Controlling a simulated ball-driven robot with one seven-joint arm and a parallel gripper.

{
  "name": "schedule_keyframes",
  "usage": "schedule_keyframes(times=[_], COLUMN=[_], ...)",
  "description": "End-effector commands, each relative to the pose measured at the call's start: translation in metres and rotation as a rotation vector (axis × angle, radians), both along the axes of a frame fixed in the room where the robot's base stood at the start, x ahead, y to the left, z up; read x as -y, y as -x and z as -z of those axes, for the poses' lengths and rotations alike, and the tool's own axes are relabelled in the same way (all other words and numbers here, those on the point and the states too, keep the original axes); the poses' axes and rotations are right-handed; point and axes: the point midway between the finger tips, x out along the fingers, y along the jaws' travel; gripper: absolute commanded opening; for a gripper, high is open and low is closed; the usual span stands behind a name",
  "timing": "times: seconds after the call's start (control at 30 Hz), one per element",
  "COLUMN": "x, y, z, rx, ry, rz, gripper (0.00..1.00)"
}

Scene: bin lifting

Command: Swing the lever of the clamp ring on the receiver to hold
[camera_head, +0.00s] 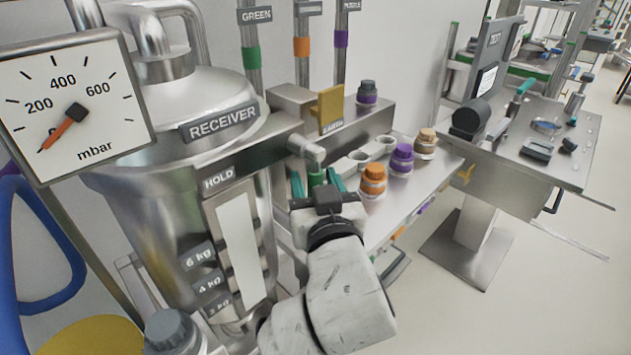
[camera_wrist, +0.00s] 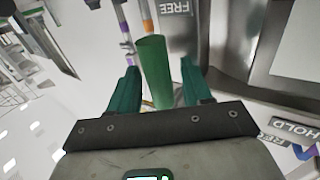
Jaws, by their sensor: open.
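The receiver (camera_head: 130,205) is a large steel vessel with a domed lid at the left of the head view. A metal lever arm (camera_head: 306,150) juts out at its right side and ends in a green grip (camera_head: 317,177). The green grip also stands upright in the wrist view (camera_wrist: 153,60). My gripper (camera_head: 318,186) is open, with one teal finger on each side of the grip. In the wrist view my gripper (camera_wrist: 161,88) shows gaps between the fingers and the grip. A HOLD plate (camera_head: 218,178) is on the receiver's front. In the wrist view a FREE plate (camera_wrist: 180,12) is behind the grip.
A pressure gauge (camera_head: 70,105) hangs at the left, its needle near zero. Jars with orange (camera_head: 373,180), purple (camera_head: 401,158) and tan (camera_head: 426,143) lids stand on a shelf right of my gripper. A workbench (camera_head: 560,150) with tools is farther right, with bare floor before it.

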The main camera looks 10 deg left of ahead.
Motion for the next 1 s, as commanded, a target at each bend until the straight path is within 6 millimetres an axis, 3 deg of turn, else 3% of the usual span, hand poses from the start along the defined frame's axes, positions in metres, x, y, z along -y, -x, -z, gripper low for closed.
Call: schedule_keyframes(times=[0.17,0.67,1.0], x=[0.0001,0.0,-0.0005], y=[0.0001,0.0004,0.0006], z=[0.0002,0.0004,0.0005], rx=[0.0,-0.001,-0.002], ry=[0.0,0.0,0.0], rz=[0.0,0.0,-0.001], gripper=[0.49,0.01,0.0])
